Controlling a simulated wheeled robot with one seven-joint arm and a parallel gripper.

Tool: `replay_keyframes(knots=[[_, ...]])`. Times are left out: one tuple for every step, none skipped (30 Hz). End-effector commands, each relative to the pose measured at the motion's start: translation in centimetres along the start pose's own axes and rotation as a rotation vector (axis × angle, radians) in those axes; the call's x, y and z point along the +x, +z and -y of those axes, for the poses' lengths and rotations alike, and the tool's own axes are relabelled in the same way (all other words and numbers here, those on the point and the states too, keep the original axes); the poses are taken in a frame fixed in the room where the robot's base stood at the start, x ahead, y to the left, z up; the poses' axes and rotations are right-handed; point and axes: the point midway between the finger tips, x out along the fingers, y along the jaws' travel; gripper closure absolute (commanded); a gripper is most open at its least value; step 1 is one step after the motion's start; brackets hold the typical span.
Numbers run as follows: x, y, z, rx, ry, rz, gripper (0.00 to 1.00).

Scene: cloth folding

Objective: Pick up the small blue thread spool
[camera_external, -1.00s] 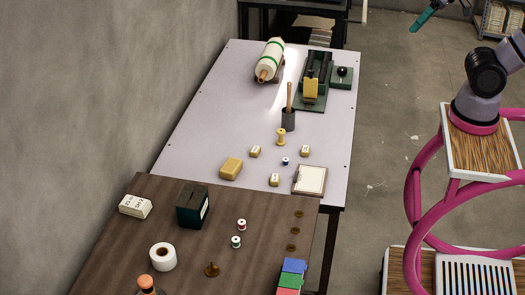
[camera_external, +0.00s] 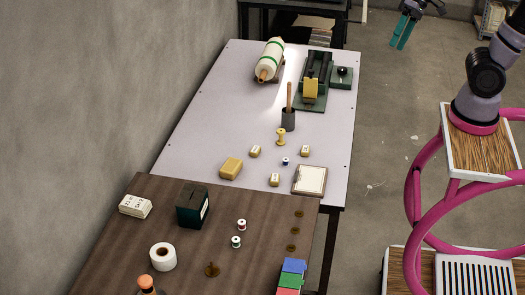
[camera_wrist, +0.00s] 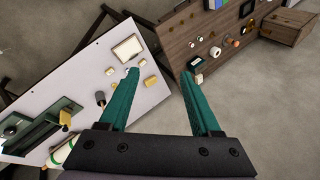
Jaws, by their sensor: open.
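The small blue thread spool (camera_external: 285,161) stands on the pale table (camera_external: 215,120), between small tan blocks, left of and above the clipboard (camera_external: 310,180). I cannot pick the spool out in the wrist view; my left finger covers part of that area. My gripper (camera_external: 397,46) has teal fingers and hangs at the upper right, off the table's right side, well away from the spool. In the wrist view my gripper (camera_wrist: 160,73) is open, with nothing between its fingers.
A green machine (camera_external: 314,92) is farther back. The brown table (camera_external: 130,240) in front holds red and green spools.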

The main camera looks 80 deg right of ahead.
Motion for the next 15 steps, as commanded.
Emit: replay_keyframes(knots=[[1.5,-0.8,0.2,0.060,-0.011,0.058,0.35],[2.3,-1.1,0.5,0.096,-0.023,0.091,0.35],[3.3,-1.6,0.8,0.140,-0.039,0.131,0.35],[4.1,-2.0,1.1,0.177,-0.051,0.161,0.35],[4.9,-2.5,1.2,0.213,-0.064,0.190,0.35],[6.0,-3.1,1.5,0.261,-0.083,0.227,0.35],[6.8,-3.6,1.7,0.298,-0.097,0.254,0.35],[7.6,-4.1,1.8,0.335,-0.111,0.279,0.35],[8.7,-4.8,2.0,0.387,-0.131,0.312,0.35],[9.6,-5.4,2.1,0.424,-0.147,0.335,0.35],[10.4,-5.9,2.1,0.463,-0.162,0.358,0.35],[11.6,-6.7,2.1,0.514,-0.183,0.385,0.35],[12.5,-7.4,2.1,0.553,-0.200,0.404,0.35],[13.4,-8.0,2.1,0.594,-0.217,0.424,0.35],[14.7,-8.8,1.9,0.646,-0.239,0.446,0.35]])
